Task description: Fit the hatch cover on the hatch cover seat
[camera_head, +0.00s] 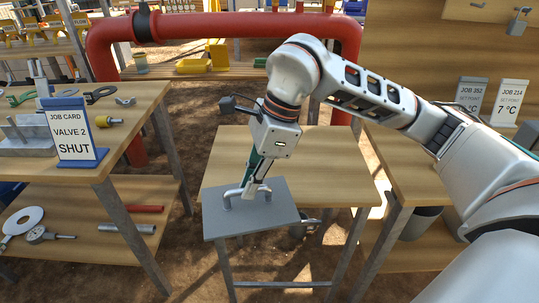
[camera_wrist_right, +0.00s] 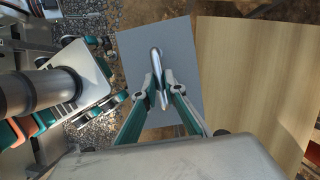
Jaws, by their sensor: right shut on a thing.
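The hatch cover (camera_head: 268,214) is a flat grey rectangular plate with a raised metal bar handle. My right gripper (camera_head: 252,190) is shut on that handle, and the plate hangs over the near edge of the middle table. In the right wrist view the fingers of the gripper (camera_wrist_right: 162,100) pinch the handle, and the cover (camera_wrist_right: 182,76) lies below them, mostly beside the table top. The gap under the plate cannot be judged. I cannot make out a hatch cover seat in either view.
The middle table (camera_head: 325,160) has a bare wooden top. A left bench (camera_head: 95,172) holds tools and a job card (camera_head: 72,130) reading "VALVE 2 SHUT". A red pipe (camera_head: 215,27) arches behind. A right bench (camera_head: 415,170) carries job cards (camera_head: 510,100).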

